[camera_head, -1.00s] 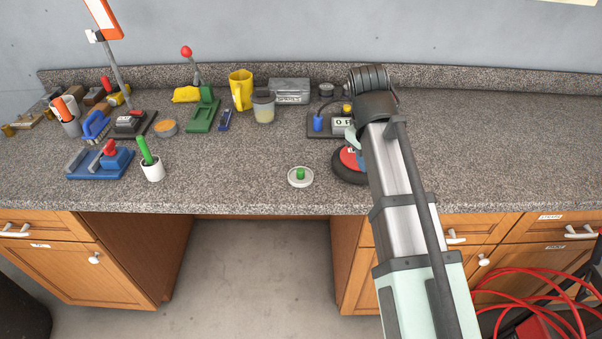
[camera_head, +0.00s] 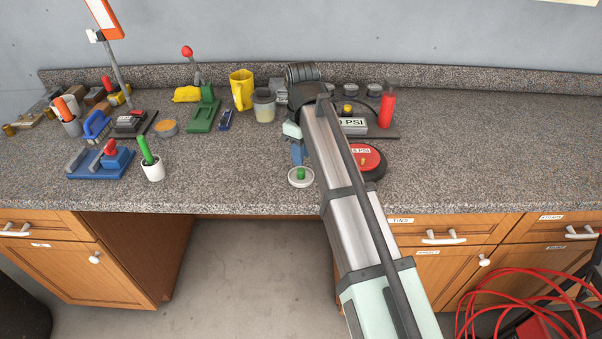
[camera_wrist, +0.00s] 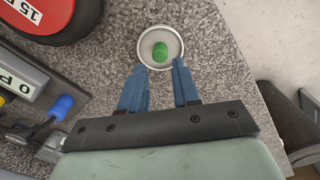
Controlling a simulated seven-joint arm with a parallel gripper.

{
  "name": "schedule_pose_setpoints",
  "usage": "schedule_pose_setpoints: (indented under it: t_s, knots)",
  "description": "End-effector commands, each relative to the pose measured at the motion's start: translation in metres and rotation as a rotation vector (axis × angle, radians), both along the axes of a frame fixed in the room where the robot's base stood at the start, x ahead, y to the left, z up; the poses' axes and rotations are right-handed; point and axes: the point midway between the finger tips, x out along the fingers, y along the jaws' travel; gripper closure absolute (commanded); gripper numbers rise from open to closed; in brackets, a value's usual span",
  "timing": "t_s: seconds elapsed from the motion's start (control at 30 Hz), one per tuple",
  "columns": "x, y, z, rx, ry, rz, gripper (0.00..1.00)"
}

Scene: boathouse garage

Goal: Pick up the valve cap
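The valve cap appears to be the small green piece (camera_head: 300,173) in a round white dish (camera_head: 291,181) near the counter's front edge. In the wrist view the green cap (camera_wrist: 160,52) sits inside the dish (camera_wrist: 176,40). My gripper (camera_wrist: 159,66) has two blue fingers, spread apart with nothing between them. Their tips are at the dish's lower rim in the picture, one on each side of the cap's line. In the head view my gripper (camera_head: 298,156) is just behind the dish, partly hidden by my arm. The fingers' height above the dish is hard to tell.
A black wheel with a red "15 PSI" face (camera_head: 366,158) stands right of the dish. A gauge unit (camera_head: 353,124) and a red cylinder (camera_head: 387,109) are behind it. A white cup with a green handle (camera_head: 152,171) is to the left, with clear counter between.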

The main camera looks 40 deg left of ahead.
Motion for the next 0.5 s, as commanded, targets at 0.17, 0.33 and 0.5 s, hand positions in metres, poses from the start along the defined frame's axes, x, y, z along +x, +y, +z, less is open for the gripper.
schedule_pose_setpoints:
  t_s: [0.17, 0.33, 0.5]
  knots:
    - [0.0, 0.0, -0.009, 0.0, 0.0, -0.001, 0.69]
    - [0.0, 0.001, -0.016, 0.0, 0.0, -0.001, 0.69]
    - [-0.001, 0.003, -0.036, -0.001, 0.001, -0.001, 0.69]
